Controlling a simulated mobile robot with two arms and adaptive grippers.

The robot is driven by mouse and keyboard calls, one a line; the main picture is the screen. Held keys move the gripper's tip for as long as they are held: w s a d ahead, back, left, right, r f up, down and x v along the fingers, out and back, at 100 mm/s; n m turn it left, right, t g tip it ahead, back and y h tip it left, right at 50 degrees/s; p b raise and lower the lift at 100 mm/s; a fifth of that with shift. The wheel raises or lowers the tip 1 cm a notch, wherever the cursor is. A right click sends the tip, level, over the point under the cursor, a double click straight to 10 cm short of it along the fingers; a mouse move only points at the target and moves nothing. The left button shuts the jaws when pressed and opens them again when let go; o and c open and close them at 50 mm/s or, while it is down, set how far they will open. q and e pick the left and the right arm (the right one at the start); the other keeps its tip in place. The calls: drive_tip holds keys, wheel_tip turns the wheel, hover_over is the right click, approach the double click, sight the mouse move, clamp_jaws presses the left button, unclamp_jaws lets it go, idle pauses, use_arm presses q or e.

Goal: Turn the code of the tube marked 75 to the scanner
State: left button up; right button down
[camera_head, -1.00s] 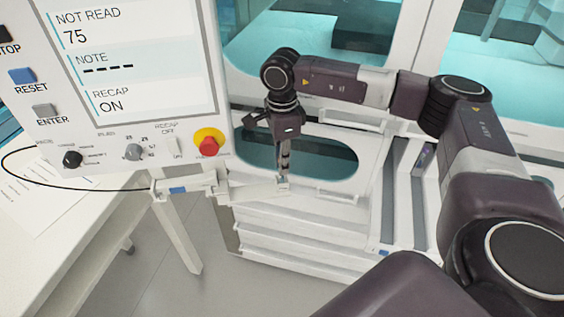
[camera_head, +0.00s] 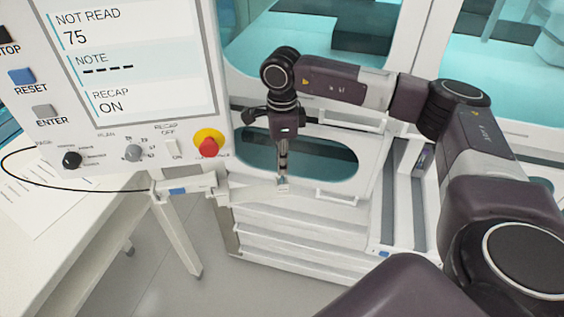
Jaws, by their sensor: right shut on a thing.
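The panel screen (camera_head: 150,65) at the upper left reads "NOT READ 75", "NOTE" with dashes, and "RECAP ON". My right gripper (camera_head: 283,174) points straight down over a white track ledge in the middle of the view. It is shut on a slim tube, which is mostly hidden between the fingers. A small pale piece (camera_head: 283,184) shows right below the fingertips, at the ledge. The tube's code and number are too small to make out. I cannot tell a scanner apart here. My left gripper is not in view.
The panel carries a red stop knob (camera_head: 208,144), a blue RESET button (camera_head: 22,77) and dials, close left of the gripper. A white cabinet with a teal window (camera_head: 330,160) stands behind. A white table (camera_head: 85,235) with papers is at the left.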

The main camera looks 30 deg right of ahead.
drive_tip(key=shift+m, duration=0.4)
drive_tip(key=shift+f+b, duration=0.25)
drive_tip(key=shift+b, duration=0.05)
drive_tip(key=c, duration=1.8)
unclamp_jaws()
drive_tip(key=shift+c, duration=0.2)
drive_tip(key=shift+r, duration=0.1)
drive_tip(key=shift+r, duration=0.2)
wheel_tip(320, 180, up, 12)
drive_tip(key=shift+f, duration=0.25)
